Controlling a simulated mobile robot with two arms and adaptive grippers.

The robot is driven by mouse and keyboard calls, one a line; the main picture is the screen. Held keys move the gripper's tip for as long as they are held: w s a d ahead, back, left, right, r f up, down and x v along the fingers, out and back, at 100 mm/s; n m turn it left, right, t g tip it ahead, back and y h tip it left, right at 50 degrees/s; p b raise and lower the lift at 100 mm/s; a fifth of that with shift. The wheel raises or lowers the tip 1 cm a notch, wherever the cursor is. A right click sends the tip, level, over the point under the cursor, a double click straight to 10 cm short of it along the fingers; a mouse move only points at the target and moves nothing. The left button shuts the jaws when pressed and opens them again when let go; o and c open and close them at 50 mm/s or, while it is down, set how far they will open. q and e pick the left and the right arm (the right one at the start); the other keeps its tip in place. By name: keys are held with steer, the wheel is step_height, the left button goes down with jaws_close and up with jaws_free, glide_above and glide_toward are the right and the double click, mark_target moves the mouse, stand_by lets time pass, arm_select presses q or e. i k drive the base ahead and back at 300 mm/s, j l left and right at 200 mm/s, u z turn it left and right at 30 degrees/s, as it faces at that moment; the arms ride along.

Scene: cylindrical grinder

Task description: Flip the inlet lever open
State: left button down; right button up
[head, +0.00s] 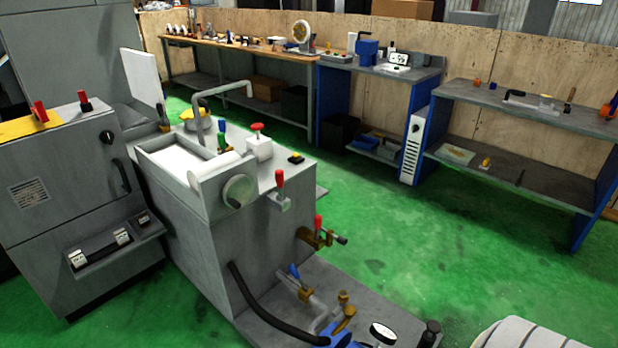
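The grinder (225,250) stands left of centre in the head view, a grey machine with a handwheel (239,190) on its front. A red-handled lever (280,180) stands upright on a small bracket at its front corner. A red-handled brass valve (318,225) sticks out lower on its side, handle upright. A blue-handled valve (295,272) sits on the piping below, its handle tilted. No label shows which of these is the inlet lever. Neither of my grippers is in view.
A grey cabinet (60,200) stands close on the left. A black hose (265,312) and a gauge (382,333) are low in front. A long workbench (240,48), a blue bench (372,62) and a shelf (520,105) line the back. Green floor (430,240) is clear on the right.

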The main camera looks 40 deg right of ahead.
mark_target(292, 268)
steer(key=i+l+z, duration=0.1)
steer(key=z, duration=0.3)
steer(key=i+z, duration=0.5)
steer(key=z, duration=0.35)
steer(key=i+j+z, duration=0.1)
steer(key=z, duration=0.3)
steer(key=i+j+z, duration=0.2)
steer(key=z, duration=0.2)
steer(key=i+j, duration=0.05)
steer(key=i, duration=0.05)
